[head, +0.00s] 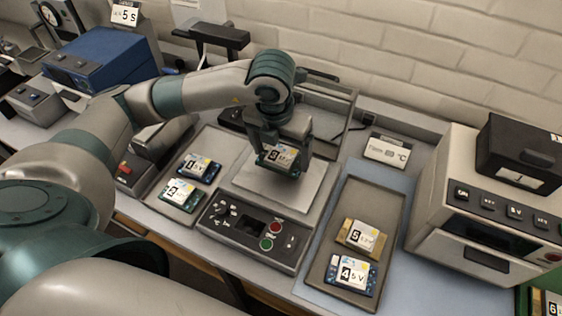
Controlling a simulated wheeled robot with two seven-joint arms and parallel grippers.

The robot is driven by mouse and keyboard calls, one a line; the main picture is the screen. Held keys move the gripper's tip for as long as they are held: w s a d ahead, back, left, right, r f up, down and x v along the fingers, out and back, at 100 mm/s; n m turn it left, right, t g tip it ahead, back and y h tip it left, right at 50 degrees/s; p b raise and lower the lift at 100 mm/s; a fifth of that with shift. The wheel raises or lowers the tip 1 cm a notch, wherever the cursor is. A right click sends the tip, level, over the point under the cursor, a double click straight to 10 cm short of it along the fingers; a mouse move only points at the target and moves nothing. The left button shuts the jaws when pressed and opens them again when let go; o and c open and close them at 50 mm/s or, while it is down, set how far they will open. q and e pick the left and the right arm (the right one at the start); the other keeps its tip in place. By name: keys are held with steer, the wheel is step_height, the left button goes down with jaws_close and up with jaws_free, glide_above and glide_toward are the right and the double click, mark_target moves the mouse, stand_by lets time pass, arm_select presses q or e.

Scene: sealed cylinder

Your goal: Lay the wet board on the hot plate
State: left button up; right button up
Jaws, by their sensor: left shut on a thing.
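My left gripper (279,166) points down over the hot plate (308,192), a pale square plate behind a control panel with knobs and red and green buttons. It is shut on a small dark green board (267,168) with a white label, whose number I cannot read surely. The board is held roughly level over the plate's back part. I cannot tell whether it touches the plate. The fingers hide part of the board. I cannot tell from the picture whether this board is wet. My right gripper is not in view.
A left tray (222,150) holds two labelled boards. A right tray (388,205) holds a tan board (361,238) marked 5 and a blue board (352,274) marked 4. A boxy machine (470,215) stands at right, a blue box (100,58) at back left. A brick wall closes the back.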

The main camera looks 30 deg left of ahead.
mark_target(280, 157)
arm_select(q)
steer(key=shift+f+p, duration=0.45)
steer(key=shift+f, duration=0.1)
step_height(280, 157, down, 2)
steer(key=shift+p, duration=0.6)
steer(key=shift+f, duration=0.45)
steer(key=shift+f, duration=0.15)
steer(key=o, duration=1)
